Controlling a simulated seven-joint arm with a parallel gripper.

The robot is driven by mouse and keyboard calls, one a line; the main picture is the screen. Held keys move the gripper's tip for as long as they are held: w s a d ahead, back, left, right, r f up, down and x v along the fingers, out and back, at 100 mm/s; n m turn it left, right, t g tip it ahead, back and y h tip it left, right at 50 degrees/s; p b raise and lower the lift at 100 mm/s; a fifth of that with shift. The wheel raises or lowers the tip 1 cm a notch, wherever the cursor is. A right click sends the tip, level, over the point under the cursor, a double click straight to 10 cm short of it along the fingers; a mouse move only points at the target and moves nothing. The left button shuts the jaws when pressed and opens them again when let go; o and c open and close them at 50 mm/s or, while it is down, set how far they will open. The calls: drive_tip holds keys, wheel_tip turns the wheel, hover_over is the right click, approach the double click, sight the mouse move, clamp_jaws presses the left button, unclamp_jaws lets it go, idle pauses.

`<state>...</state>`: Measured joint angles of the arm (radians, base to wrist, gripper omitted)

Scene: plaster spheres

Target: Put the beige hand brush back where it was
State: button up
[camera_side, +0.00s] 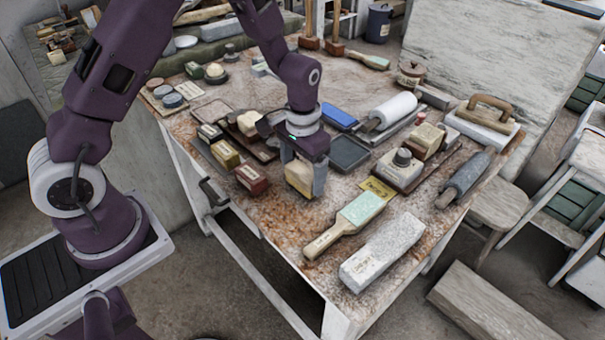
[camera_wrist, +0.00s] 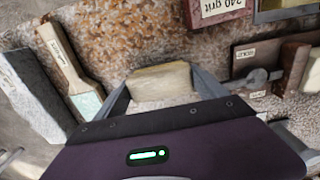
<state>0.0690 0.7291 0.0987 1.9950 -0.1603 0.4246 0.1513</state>
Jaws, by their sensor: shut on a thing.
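My gripper (camera_side: 303,182) reaches down over the middle front of the worktable (camera_side: 290,235). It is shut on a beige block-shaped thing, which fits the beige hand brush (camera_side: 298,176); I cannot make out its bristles. In the wrist view the beige hand brush (camera_wrist: 160,82) lies crosswise between the two fingers of my gripper (camera_wrist: 165,92). It is close to the rusty, speckled tabletop; I cannot tell whether it touches it. A yellow label (camera_side: 378,189) lies flat on the table to the right of my gripper.
A long-handled tool with a pale green face (camera_side: 361,210) and a speckled grey block (camera_side: 382,254) lie to the front right. A dark red block (camera_side: 252,178) stands close on the left. A dark tray (camera_side: 348,152) is behind. Bare tabletop lies in front of my gripper.

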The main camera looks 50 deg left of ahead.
sight(303, 171)
drive_tip(key=shift+f, duration=0.25)
drive_tip(key=shift+f, duration=0.1)
drive_tip(key=o, duration=1.1)
wheel_tip(303, 171, up, 12)
drive_tip(key=f, duration=0.1)
drive_tip(key=s+r+t, duration=0.2)
drive_tip(key=s+r, duration=0.6)
drive_tip(key=r, duration=0.4)
drive_tip(key=s+r+t, duration=0.1)
drive_tip(key=s, duration=0.4)
drive_tip(key=s+r+t, duration=0.1)
drive_tip(key=s, duration=0.4)
drive_tip(key=s+r+t, duration=0.1)
drive_tip(key=s, duration=0.4)
drive_tip(key=shift+t, duration=0.3)
